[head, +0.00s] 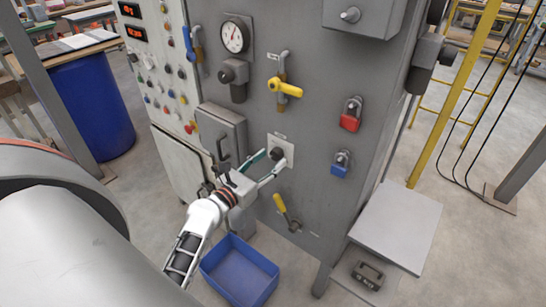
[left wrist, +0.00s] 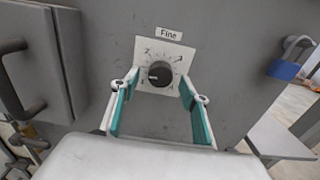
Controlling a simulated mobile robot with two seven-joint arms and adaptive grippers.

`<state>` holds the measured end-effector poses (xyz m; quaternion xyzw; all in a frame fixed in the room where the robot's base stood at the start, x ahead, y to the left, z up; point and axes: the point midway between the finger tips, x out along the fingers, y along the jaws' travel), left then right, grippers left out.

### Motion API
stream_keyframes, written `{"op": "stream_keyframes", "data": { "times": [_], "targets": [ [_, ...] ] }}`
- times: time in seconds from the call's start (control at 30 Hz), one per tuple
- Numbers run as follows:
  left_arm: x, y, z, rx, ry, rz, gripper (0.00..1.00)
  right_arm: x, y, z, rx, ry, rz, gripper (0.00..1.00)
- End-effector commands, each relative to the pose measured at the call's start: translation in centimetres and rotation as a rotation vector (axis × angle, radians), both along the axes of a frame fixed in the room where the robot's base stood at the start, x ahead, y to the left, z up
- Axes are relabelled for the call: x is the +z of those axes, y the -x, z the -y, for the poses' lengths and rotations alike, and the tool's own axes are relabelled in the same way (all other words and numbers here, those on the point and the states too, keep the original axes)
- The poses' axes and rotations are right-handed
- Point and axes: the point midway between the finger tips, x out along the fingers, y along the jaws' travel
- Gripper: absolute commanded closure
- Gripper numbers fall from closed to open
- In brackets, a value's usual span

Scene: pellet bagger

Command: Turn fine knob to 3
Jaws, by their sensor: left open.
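The fine knob (left wrist: 160,74) is a round black dial on a white square plate (left wrist: 146,46) with numbers around it, under a "Fine" label (left wrist: 170,33). A pale mark shows toward the knob's left side, but I cannot read its exact setting. In the head view the knob (head: 277,153) sits on the grey cabinet front. My left gripper (head: 271,161) is open, its green-padded fingers pointing at the plate. In the left wrist view the fingers of the gripper (left wrist: 158,88) lie left and right of the knob, apart from it. My right gripper is out of view.
A grey box with a handle (head: 222,137) stands out left of the knob. A yellow valve handle (head: 285,88) is above and a yellow lever (head: 282,206) below. Red (head: 351,118) and blue (head: 341,166) padlocks hang right. A blue bin (head: 240,272) is on the floor.

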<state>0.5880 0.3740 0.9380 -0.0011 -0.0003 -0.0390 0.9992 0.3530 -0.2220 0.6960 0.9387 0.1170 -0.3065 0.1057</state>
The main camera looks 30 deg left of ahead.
Motion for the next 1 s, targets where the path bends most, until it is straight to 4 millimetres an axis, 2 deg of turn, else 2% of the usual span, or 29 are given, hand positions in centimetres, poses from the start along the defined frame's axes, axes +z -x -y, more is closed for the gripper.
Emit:
{"op": "stream_keyframes", "data": {
  "times": [0.2,0.5,0.53,0.67,1.0],
  "targets": [
    [0.0,-1.8,0.1,0.000,0.000,0.000,0.55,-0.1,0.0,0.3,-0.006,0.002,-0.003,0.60],
    [0.0,-2.0,0.2,0.000,-0.002,-0.001,0.55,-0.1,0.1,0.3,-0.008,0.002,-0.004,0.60],
    [0.0,-2.0,0.2,0.000,-0.002,-0.001,0.60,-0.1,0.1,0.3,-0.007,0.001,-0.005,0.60],
    [0.0,-2.0,0.2,-0.001,-0.002,-0.001,0.93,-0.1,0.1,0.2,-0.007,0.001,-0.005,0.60],
    [-0.1,-2.0,0.2,-0.002,-0.028,0.000,0.93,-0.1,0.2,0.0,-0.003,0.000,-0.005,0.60]
  ]
}}
